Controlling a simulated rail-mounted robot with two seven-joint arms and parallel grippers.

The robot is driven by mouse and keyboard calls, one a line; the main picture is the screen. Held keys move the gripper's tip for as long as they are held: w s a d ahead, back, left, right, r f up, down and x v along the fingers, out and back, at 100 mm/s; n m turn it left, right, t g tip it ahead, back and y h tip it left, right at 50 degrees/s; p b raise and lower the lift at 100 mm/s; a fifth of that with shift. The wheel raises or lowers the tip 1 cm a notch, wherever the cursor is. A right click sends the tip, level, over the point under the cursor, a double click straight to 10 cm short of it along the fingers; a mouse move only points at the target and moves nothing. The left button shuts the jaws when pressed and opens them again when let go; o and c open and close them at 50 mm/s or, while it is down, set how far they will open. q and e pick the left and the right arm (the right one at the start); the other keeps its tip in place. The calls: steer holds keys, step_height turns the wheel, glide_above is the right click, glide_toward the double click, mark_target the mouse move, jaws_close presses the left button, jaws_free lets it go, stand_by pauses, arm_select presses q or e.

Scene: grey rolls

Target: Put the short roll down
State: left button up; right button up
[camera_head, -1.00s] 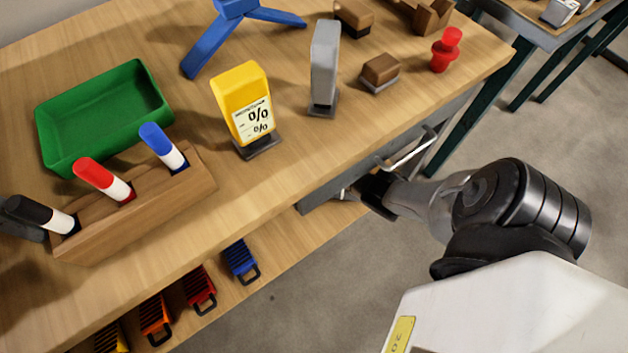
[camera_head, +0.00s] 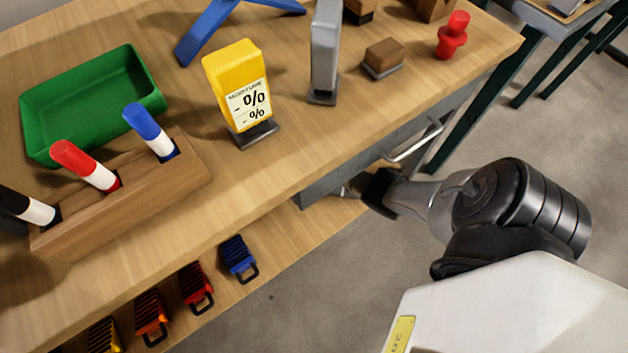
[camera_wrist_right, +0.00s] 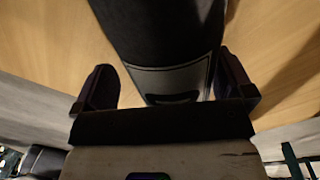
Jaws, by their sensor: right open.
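A dark grey roll (camera_wrist_right: 160,30) shows in the right wrist view, its end with a pale-edged panel facing the camera. My right gripper (camera_wrist_right: 165,82) is open, with one finger on each side of the roll's near end. The left finger stands apart from it; I cannot tell whether the right finger touches. Behind the roll is a wood-coloured surface. In the head view my right arm reaches in under the bench top, and its gripper (camera_head: 352,190) is mostly hidden at the lower shelf. The roll does not show there. My left gripper is not in view.
The bench top (camera_head: 240,185) carries a green tray (camera_head: 45,160), a marker block (camera_head: 130,205), a yellow sign (camera_head: 228,62), a grey upright piece (camera_head: 325,50), an eraser (camera_head: 385,55) and a red piece (camera_head: 453,38). A drawer handle (camera_head: 412,148) juts out near my arm. Small coloured bins line the lower shelf.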

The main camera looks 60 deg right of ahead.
steer(key=shift+r, duration=0.1)
steer(key=shift+r+p, duration=0.85)
steer(key=shift+r, duration=0.05)
steer(key=r+p, duration=0.1)
steer(key=r, duration=0.1)
steer(key=r+p, duration=0.1)
steer(key=p, duration=0.1)
steer(key=shift+w+d+r, duration=0.1)
steer(key=shift+d+r, duration=0.1)
steer(key=shift+r, duration=0.2)
steer(key=shift+a+r+n, duration=0.1)
steer(key=shift+a+n, duration=0.35)
steer(key=shift+n, duration=0.35)
steer(key=s+a+r+n+t, duration=0.1)
steer(key=s+a+r+n, duration=0.35)
steer(key=a+n, duration=0.45)
steer(key=s+a+r+n, duration=0.3)
steer(key=a+r+n, duration=0.25)
steer(key=n, duration=0.45)
steer(key=s+a+r+n+t, duration=0.1)
steer(key=s+a+r+n, duration=0.3)
steer(key=r+n, duration=0.3)
steer(key=s+a+r+n+t, duration=0.1)
steer(key=s+a+r+n, duration=0.3)
steer(key=r, duration=0.5)
steer(key=s+n, duration=0.2)
steer(key=shift+a+r+n+t+h, duration=0.2)
steer(key=shift+a+n+t+h, duration=0.1)
steer(key=shift+a+n+t, duration=0.1)
